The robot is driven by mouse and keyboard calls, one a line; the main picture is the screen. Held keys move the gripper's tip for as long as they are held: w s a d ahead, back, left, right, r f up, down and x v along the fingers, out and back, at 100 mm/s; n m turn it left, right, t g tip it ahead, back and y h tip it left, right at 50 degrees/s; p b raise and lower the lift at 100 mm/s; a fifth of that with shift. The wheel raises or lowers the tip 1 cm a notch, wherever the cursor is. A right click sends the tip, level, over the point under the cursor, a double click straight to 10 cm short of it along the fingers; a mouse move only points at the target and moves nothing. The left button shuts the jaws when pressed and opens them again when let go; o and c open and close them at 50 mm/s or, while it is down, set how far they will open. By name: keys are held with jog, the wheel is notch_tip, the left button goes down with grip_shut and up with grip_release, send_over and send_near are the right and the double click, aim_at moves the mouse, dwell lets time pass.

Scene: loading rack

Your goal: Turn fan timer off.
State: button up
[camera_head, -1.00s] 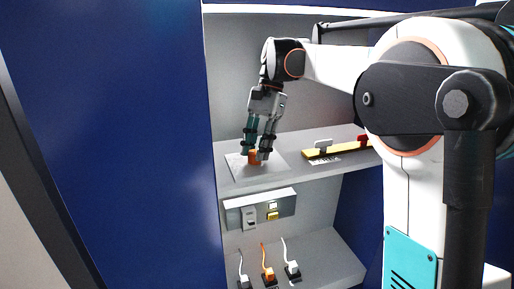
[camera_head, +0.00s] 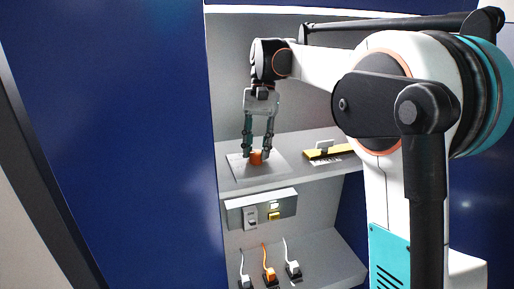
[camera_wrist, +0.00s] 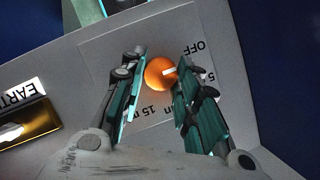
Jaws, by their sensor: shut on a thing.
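The fan timer is a round orange knob (camera_wrist: 157,77) with a white pointer mark, on a pale square plate (camera_wrist: 100,50) marked OFF, 5 and 15. In the wrist view the pointer faces right, toward the space between OFF and 5. In the head view the knob (camera_head: 256,158) stands on the upper shelf. My gripper (camera_wrist: 158,80) has one finger on each side of the knob and is shut on it. It also shows in the head view (camera_head: 257,156), reaching down from above. The right finger hides part of the dial's lettering.
A yellow bar with a label (camera_head: 328,154) lies right of the plate on the same shelf (camera_head: 300,180). Below are a switch panel (camera_head: 236,217) and several plugs with cords (camera_head: 269,274) on the lower shelf. A blue wall (camera_head: 120,140) stands close on the left.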

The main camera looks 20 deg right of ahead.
jog(key=o, duration=1.1)
jog(key=shift+c, duration=0.2)
